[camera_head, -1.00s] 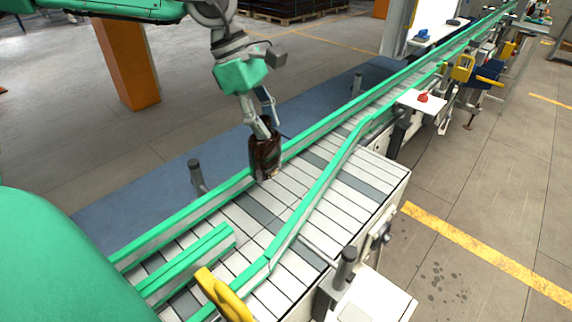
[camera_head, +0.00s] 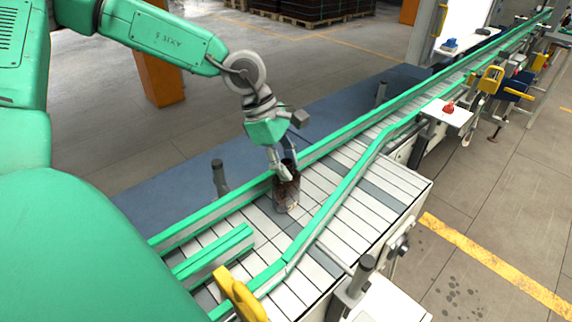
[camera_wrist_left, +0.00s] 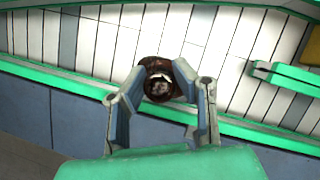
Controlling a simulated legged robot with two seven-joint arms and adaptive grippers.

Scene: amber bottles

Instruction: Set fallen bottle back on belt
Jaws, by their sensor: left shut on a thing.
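The dark amber bottle (camera_head: 287,192) is upright over the belt (camera_head: 326,187), just inside the far green rail. My left gripper (camera_head: 285,170) is shut on its upper part from above. In the left wrist view the bottle (camera_wrist_left: 160,80) sits between the two fingertips (camera_wrist_left: 158,82), with its open top facing the camera. I cannot tell whether its base touches the belt slats. My right gripper is not in view.
Green rails (camera_head: 352,132) line the belt, and a short green divider (camera_head: 212,252) stands at the near left. A yellow clamp (camera_head: 240,295) is at the near edge. A blue mat (camera_head: 150,207) lies on the floor beyond. The belt to the right is clear.

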